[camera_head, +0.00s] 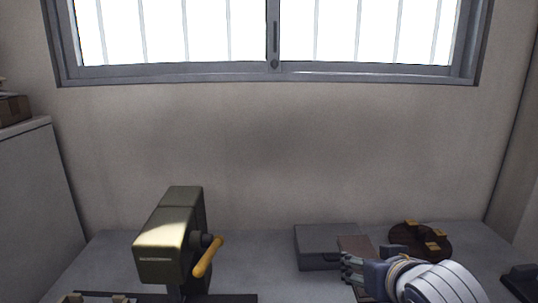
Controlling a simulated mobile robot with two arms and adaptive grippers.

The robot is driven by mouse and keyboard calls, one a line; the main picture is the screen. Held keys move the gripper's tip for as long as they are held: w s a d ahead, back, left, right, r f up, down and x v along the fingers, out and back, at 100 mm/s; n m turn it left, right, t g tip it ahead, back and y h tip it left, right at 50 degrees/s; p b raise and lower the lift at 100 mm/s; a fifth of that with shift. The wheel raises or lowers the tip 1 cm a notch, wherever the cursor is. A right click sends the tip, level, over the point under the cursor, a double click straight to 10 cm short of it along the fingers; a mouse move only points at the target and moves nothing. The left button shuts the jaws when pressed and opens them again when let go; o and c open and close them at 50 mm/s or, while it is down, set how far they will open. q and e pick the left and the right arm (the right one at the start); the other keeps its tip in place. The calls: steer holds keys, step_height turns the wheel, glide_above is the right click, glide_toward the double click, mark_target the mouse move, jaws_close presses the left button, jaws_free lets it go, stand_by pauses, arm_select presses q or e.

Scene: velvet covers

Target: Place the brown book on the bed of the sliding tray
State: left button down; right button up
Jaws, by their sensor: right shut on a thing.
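The brown book (356,244) is a small flat reddish-brown piece beside the grey box, partly hidden by my right gripper. My right gripper (347,268) comes in from the lower right, its fingers pointing left, and is shut on the book. An olive-green machine (170,240) with a yellow crank handle (207,257) stands on the left of the table. A dark flat base (232,298) runs under it at the bottom edge, mostly cut off. I cannot tell whether this is the sliding tray. My left gripper is not in view.
A dark grey box (318,238) lies left of the book. A round dark-brown stand with yellow blocks (420,238) is behind my right gripper. A black object (522,283) is at the far right. The grey table (262,262) is clear between machine and box.

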steer(key=shift+s+d+r, duration=0.1)
steer(key=shift+s+r, duration=0.1)
steer(key=shift+r, duration=0.7)
step_height(320, 180, down, 15)
steer(key=s+a+f, duration=0.1)
steer(key=s+f, duration=0.8)
steer(key=f, duration=0.4)
steer(key=shift+s, duration=0.3)
steer(key=shift+w, duration=0.1)
